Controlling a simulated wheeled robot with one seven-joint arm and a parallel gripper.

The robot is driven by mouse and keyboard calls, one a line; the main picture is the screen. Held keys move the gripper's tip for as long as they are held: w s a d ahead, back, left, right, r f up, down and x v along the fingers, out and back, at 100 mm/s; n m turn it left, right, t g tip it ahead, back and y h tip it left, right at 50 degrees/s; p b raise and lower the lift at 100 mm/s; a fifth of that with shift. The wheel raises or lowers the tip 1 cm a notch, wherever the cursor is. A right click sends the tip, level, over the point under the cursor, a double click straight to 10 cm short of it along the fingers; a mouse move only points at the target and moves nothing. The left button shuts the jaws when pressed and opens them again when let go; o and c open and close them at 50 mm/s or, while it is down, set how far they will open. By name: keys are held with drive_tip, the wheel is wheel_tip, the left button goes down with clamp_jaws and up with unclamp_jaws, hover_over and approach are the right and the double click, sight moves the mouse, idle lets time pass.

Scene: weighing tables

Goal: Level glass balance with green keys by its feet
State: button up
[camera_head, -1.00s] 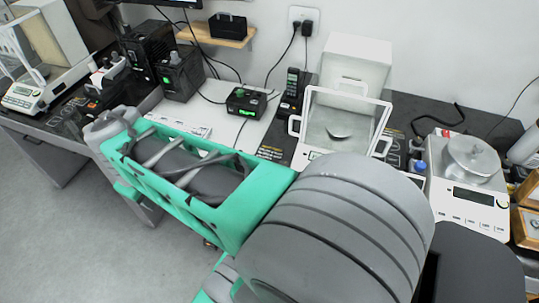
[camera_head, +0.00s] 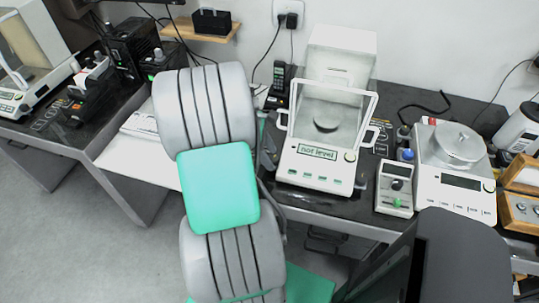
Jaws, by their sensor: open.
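The glass balance (camera_head: 300,172) stands on the dark table right of centre. It is white, with a glass draft shield around a round pan and a row of green keys along its front. Its display (camera_head: 316,151) reads "not level". A small round yellowish spot, perhaps a bubble level, sits at the right of its front panel. Its feet are too small or hidden to make out. My arm crosses the picture left of the balance.
A small white device with a green key (camera_head: 395,188) stands right of the glass balance, beside a white open-pan balance (camera_head: 455,190). Wooden boxes (camera_head: 520,210) are at the far right. A handset (camera_head: 278,80) stands behind. Another glass balance (camera_head: 22,95) is far left.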

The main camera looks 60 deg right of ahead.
drive_tip(key=shift+s+f, duration=0.1)
drive_tip(key=shift+f, duration=0.05)
clamp_jaws()
idle(0.5)
